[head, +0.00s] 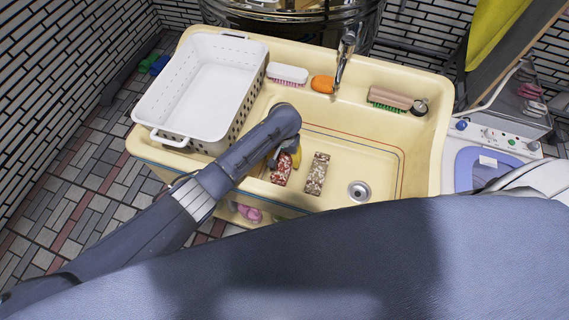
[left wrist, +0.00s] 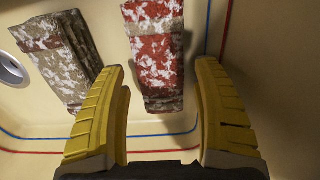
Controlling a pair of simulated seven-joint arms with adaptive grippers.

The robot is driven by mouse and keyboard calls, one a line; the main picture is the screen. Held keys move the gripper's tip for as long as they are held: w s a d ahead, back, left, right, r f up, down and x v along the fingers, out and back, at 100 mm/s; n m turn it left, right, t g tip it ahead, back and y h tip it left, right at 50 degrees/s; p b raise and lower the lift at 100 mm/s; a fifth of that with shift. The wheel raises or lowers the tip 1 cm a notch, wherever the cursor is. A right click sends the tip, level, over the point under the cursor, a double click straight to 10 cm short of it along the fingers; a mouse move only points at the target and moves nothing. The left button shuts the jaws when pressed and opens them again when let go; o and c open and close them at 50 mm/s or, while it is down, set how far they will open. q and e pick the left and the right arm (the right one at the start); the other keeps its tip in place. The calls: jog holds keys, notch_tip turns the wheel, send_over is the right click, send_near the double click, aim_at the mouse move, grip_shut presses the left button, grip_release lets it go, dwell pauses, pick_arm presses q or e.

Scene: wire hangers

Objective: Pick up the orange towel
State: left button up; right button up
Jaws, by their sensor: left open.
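The orange towel (head: 282,170) lies folded in the yellow sink (head: 420,150), its red-orange surface flecked with white suds. In the left wrist view the orange towel (left wrist: 160,60) lies ahead of and between the fingers. My left gripper (head: 292,158) reaches down into the sink over this towel. In the left wrist view its two yellow fingers (left wrist: 162,68) are spread apart, with nothing held between them. A second folded towel, olive-brown with suds (head: 317,174), lies to the right in the head view. My right gripper is not in view.
A white plastic basket (head: 205,85) sits on the sink's left side. Brushes (head: 288,74) (head: 390,97) and an orange item (head: 322,84) lie along the back ledge by the faucet (head: 345,55). The drain (head: 360,190) is at right; the basin floor around it is clear.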

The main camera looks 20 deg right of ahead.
aim_at(284, 161)
pick_arm(q)
jog(key=shift+f, duration=1.6)
jog(key=c, duration=1.3)
